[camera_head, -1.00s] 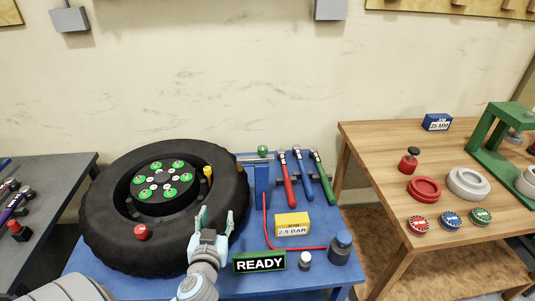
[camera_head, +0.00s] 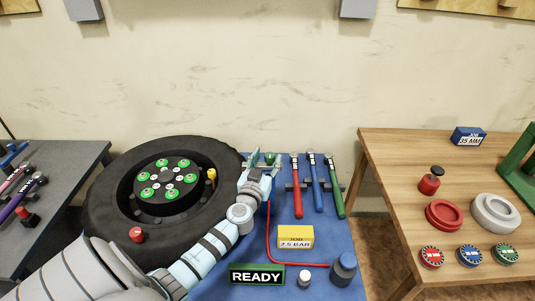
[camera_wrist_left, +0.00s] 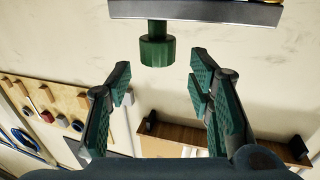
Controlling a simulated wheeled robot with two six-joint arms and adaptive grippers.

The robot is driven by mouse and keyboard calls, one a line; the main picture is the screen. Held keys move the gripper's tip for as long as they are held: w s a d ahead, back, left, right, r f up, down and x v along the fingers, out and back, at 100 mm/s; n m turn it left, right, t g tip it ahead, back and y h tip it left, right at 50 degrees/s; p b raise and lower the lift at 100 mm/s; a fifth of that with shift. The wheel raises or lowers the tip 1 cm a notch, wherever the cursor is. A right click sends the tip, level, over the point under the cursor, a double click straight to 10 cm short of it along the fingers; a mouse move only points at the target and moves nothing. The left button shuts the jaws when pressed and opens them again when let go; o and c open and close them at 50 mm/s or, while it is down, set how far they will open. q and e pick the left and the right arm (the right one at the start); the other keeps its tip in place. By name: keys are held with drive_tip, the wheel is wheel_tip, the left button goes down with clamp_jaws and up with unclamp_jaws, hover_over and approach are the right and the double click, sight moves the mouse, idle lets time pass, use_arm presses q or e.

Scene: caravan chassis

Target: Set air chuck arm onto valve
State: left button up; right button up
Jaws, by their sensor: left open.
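The large black tyre (camera_head: 110,225) lies flat on the blue table, with a hub of green caps in its middle. A yellow valve (camera_head: 211,174) stands up at the hub's right side. The air chuck arm's green knob (camera_head: 270,158) is right of the tyre, mostly behind my left gripper (camera_head: 258,168). In the left wrist view, the green knob (camera_wrist_left: 156,50) hangs under a grey bar (camera_wrist_left: 200,13). My left gripper's fingers (camera_wrist_left: 161,82) are open and empty, with the knob just beyond the gap between them. The post under the arm is largely hidden by my gripper.
A yellow job block (camera_head: 295,237) and READY sign (camera_head: 257,274) sit in front. A red knob (camera_head: 137,235) rests on the tyre.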

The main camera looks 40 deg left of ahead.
sight(268, 158)
use_arm(q)
drive_tip(key=w, duration=0.1)
drive_tip(key=w+f, duration=0.1)
drive_tip(key=w+a, duration=0.1)
drive_tip(key=w, duration=0.1)
drive_tip(key=shift+f, duration=0.15)
drive_tip(key=shift+s, duration=0.15)
drive_tip(key=shift+s+r, duration=0.25)
drive_tip(key=shift+s, duration=0.05)
drive_tip(key=shift+s+r, duration=0.1)
drive_tip(key=shift+s, duration=0.1)
drive_tip(key=c, duration=0.6)
clamp_jaws()
drive_tip(key=shift+d, duration=0.1)
use_arm(e)
drive_tip(key=shift+w+f, duration=0.2)
drive_tip(key=shift+w, duration=1)
